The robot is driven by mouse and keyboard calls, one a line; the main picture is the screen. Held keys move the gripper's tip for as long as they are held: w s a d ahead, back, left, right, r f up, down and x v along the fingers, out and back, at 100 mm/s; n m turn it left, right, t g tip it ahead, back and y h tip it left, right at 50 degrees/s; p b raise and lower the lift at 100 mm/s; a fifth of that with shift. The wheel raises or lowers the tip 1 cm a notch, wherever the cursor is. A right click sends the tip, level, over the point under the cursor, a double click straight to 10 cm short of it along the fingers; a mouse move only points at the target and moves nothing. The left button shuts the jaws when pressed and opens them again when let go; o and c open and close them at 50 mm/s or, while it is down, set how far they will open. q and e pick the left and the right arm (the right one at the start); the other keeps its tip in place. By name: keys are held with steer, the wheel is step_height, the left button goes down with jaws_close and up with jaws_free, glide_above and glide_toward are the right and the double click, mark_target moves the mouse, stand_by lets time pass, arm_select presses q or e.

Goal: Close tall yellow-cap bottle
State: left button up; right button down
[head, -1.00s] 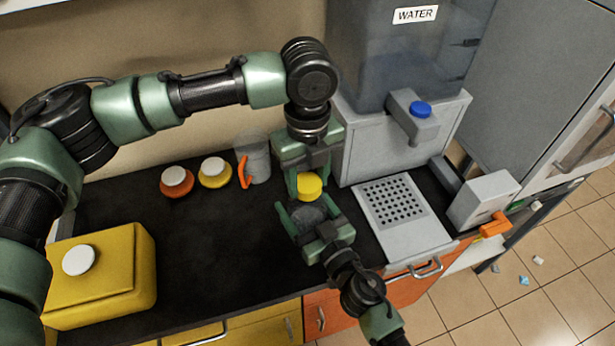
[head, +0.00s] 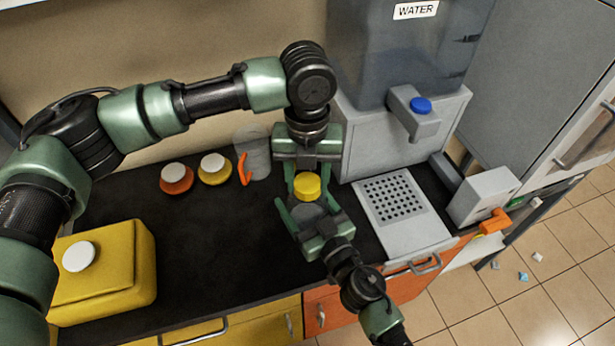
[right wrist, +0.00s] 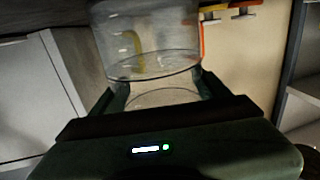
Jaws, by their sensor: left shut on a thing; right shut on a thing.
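The yellow cap (head: 307,186) is between the fingers of my left gripper (head: 307,182), which is shut on it and points down. Just below the cap in the head view is the clear grey bottle (head: 306,213). My right gripper (head: 309,211) is shut around the bottle from the front. In the right wrist view the see-through bottle (right wrist: 145,45) stands between the right fingers (right wrist: 160,88). The cap overlaps the bottle's top in the head view. I cannot tell whether they touch, and the bottle's mouth is hidden.
Behind stand a clear jug with an orange handle (head: 257,155), an orange white-capped jar (head: 175,178) and a yellow one (head: 214,169). The water dispenser (head: 400,140) is at right, the yellow canister (head: 110,280) at left.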

arm_select(q)
steer(key=m, duration=1)
steer(key=shift+m, duration=0.4)
steer(key=o, duration=1.3)
steer(key=shift+r, duration=2.25)
steer(key=shift+c, duration=0.2)
